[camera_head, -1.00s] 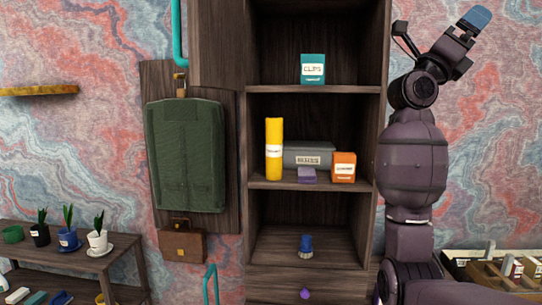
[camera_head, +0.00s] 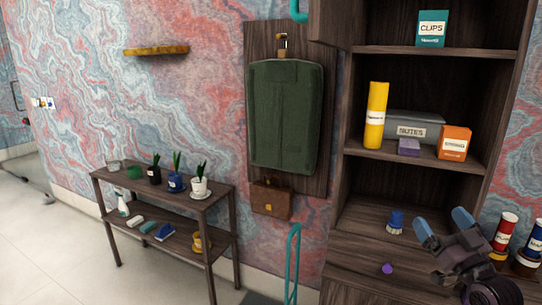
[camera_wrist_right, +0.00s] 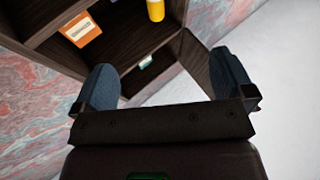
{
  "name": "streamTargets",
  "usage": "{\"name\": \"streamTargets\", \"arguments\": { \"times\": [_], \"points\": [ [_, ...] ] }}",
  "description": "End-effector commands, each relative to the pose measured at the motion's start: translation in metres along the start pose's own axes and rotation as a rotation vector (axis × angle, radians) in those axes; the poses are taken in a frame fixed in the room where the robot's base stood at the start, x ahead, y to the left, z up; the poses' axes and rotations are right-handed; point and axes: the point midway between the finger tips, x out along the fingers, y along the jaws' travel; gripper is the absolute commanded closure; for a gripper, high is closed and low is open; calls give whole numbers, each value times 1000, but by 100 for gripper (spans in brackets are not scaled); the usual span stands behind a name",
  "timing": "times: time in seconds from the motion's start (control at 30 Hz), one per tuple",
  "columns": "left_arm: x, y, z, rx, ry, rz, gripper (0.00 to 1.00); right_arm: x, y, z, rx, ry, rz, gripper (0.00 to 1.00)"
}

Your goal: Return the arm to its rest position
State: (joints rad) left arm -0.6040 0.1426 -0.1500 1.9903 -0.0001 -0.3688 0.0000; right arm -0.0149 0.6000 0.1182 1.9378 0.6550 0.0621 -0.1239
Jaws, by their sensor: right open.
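My right gripper (camera_head: 446,229) is at the lower right of the head view, in front of the lower part of the wooden cabinet (camera_head: 419,52). Its two blue-grey fingertips are apart and nothing is between them. The right wrist view also shows this gripper (camera_wrist_right: 166,82) open and empty, with the cabinet's shelves (camera_wrist_right: 118,54) beyond it at the upper left. My left gripper is in neither view.
Shelves hold a yellow tube (camera_head: 376,115), a grey notes box (camera_head: 415,127), an orange box (camera_head: 454,143) and a teal clips box (camera_head: 432,28). Red (camera_head: 505,232) and blue bottles stand beside my right gripper. A plant rack (camera_head: 232,215) stands left; floor (camera_head: 50,250) is clear.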

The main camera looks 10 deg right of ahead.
Motion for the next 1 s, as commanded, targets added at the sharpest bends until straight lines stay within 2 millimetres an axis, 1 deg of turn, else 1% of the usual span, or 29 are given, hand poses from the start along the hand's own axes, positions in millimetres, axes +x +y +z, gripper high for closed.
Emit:
{"name": "streamTargets", "arguments": {
  "times": [0.03,0.07,0.1,0.17,0.2,0.27,0.3,0.37,0.4,0.47,0.5,0.6,0.83,0.87,0.9,1.0],
  "points": [
    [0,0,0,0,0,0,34,-21,-7,26,-29,-83,-14,0],
    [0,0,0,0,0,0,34,-33,-11,39,-47,-131,-24,0],
    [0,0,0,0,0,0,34,-50,-16,57,-72,-193,-36,0],
    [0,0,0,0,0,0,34,-76,-24,82,-106,-286,-53,0],
    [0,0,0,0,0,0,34,-94,-29,97,-128,-346,-66,0],
    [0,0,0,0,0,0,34,-124,-36,119,-162,-437,-84,0],
    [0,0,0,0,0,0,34,-144,-40,132,-184,-496,-96,0],
    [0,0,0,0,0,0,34,-175,-47,150,-215,-582,-113,0],
    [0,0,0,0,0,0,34,-194,-51,159,-235,-634,-123,0],
    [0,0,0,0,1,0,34,-221,-56,171,-261,-704,-139,0],
    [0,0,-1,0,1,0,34,-238,-59,178,-277,-747,-147,0],
    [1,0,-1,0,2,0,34,-275,-66,190,-311,-837,-166,0],
    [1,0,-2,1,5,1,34,-348,-78,205,-378,-1007,-204,0],
    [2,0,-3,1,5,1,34,-357,-79,206,-385,-1026,-209,0],
    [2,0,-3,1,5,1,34,-358,-84,207,-375,-1029,-201,0],
    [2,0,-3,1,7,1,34,-355,-98,209,-324,-1018,-170,0]
  ]
}}
